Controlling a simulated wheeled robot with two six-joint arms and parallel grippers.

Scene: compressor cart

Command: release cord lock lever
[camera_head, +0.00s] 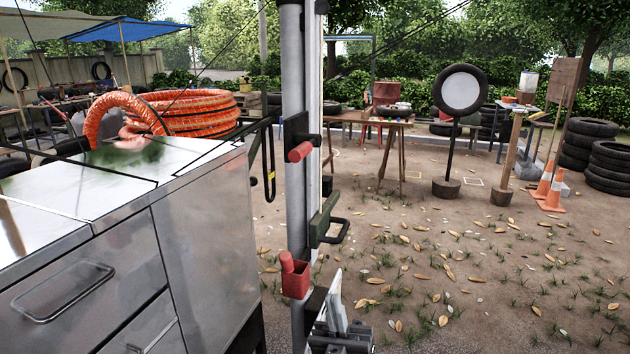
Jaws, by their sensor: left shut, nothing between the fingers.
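A grey metal post (295,90) stands upright right of the steel cabinet. A black bracket with a red-gripped lever (300,151) is on the post's upper part. Lower down is a green bar with a black loop handle (328,222). Below that is a small red box with a red rounded knob (294,272). I cannot tell for sure which of these is the cord lock lever. My left gripper (338,290) is at the bottom centre, fingers pointing up, shut and empty. It appears just right of and below the red box, seemingly apart from it. My right gripper is not in view.
A steel drawer cabinet (210,225) fills the lower left, with an orange coiled hose (190,112) behind it. A black bent handle (268,165) is between cabinet and post. The leaf-strewn ground (480,270) at right is open. A table, cones and tyres stand farther back.

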